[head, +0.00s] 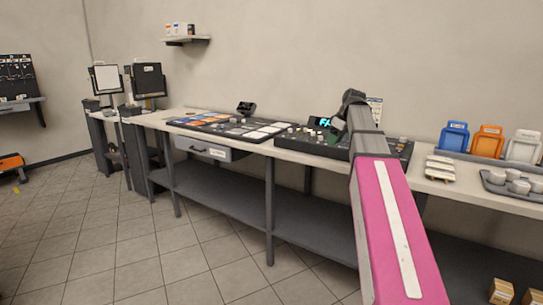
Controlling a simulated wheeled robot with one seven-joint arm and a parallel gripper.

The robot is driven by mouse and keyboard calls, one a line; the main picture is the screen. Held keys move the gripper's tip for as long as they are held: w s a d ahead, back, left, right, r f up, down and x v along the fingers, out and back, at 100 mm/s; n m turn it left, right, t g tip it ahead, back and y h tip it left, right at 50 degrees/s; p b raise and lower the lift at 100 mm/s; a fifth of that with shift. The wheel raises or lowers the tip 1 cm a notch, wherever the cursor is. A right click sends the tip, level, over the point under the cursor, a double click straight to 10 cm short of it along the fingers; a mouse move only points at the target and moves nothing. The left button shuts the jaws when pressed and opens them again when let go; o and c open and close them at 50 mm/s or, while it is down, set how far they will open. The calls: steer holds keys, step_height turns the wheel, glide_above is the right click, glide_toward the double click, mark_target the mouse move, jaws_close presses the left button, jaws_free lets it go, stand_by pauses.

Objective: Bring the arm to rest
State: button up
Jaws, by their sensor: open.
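My arm reaches from the lower right up over the workbench (318,221), with its pink link nearest the camera and a grey link beyond. My gripper (350,98) is the small dark end of the arm, above the bench near the wall. It is open, and I see nothing held in it. Its fingers are too small to make out clearly. From this view I cannot tell its exact height above the bench.
A black control panel (310,142) with knobs lies under the arm's end. A pad panel (225,127) is left of it. Blue (454,136), orange (487,139) and white bins stand right, near a tray of cups (513,186).

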steer(key=s+a+f+m+h, duration=0.1)
steer(key=s+f+m, duration=0.15)
steer(key=f, duration=0.55)
steer(key=s+a+f+m+g, duration=0.1)
steer(key=s+f, duration=0.2)
steer(key=f, duration=0.5)
steer(key=s+a+f+m+h, duration=0.1)
steer(key=s+a+f+m, duration=0.1)
steer(key=f, duration=0.7)
steer(key=s+a+f+m+g+h, duration=0.1)
steer(key=s+f+m, duration=0.3)
steer(key=s+f, duration=1.1)
step_height(320, 180, down, 3)
steer(key=shift+s+a+f+m, duration=0.2)
steer(key=shift+a+m, duration=0.15)
steer(key=shift+a, duration=0.15)
steer(key=shift+w, duration=0.15)
